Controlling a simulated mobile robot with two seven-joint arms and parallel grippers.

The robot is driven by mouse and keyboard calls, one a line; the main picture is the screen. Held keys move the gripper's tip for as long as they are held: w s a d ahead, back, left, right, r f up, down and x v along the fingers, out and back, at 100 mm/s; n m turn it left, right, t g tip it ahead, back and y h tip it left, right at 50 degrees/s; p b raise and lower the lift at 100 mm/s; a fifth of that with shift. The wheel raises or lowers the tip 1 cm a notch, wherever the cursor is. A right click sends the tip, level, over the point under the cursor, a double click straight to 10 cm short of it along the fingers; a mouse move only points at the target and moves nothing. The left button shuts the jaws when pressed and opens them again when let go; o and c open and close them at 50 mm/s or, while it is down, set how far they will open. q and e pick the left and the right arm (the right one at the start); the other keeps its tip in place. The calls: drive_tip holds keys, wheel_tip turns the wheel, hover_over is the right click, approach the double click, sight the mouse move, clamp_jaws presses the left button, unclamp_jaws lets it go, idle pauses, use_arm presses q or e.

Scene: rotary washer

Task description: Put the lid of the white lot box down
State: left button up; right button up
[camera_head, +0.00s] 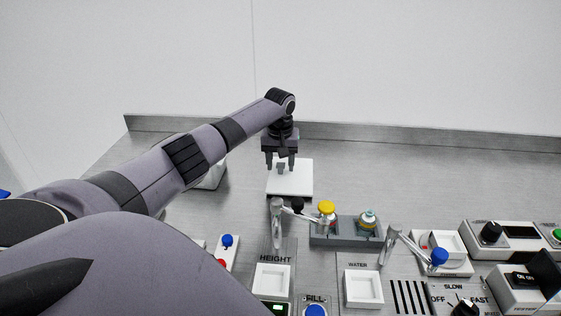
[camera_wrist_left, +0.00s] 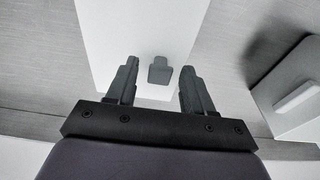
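The lid is a flat white square plate (camera_head: 301,180) with a small grey knob (camera_wrist_left: 159,71), on the steel bench in the middle of the head view. The plate also fills the upper middle of the left wrist view (camera_wrist_left: 125,35). My left gripper (camera_head: 280,162) points down over the plate. Its two fingers are spread on either side of the knob, with a gap showing on both sides. A white box (camera_head: 213,176) stands left of the plate, mostly hidden behind my left arm. My right gripper is not in view.
A grey holder (camera_head: 345,232) with a yellow-capped bottle (camera_head: 326,212) and a clear bottle (camera_head: 367,220) stands to the front right. Two metal taps and white basins (camera_head: 363,288) lie nearer. Control boxes (camera_head: 507,238) fill the right. Bench behind is clear up to the back ledge.

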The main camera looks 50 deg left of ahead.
sight(280, 178)
use_arm(q)
wheel_tip(280, 178, up, 12)
drive_tip(key=s+d, duration=0.1)
drive_tip(key=shift+s+b, duration=0.2)
drive_tip(key=shift+b, duration=0.25)
drive_tip(key=shift+d, duration=0.1)
idle(0.5)
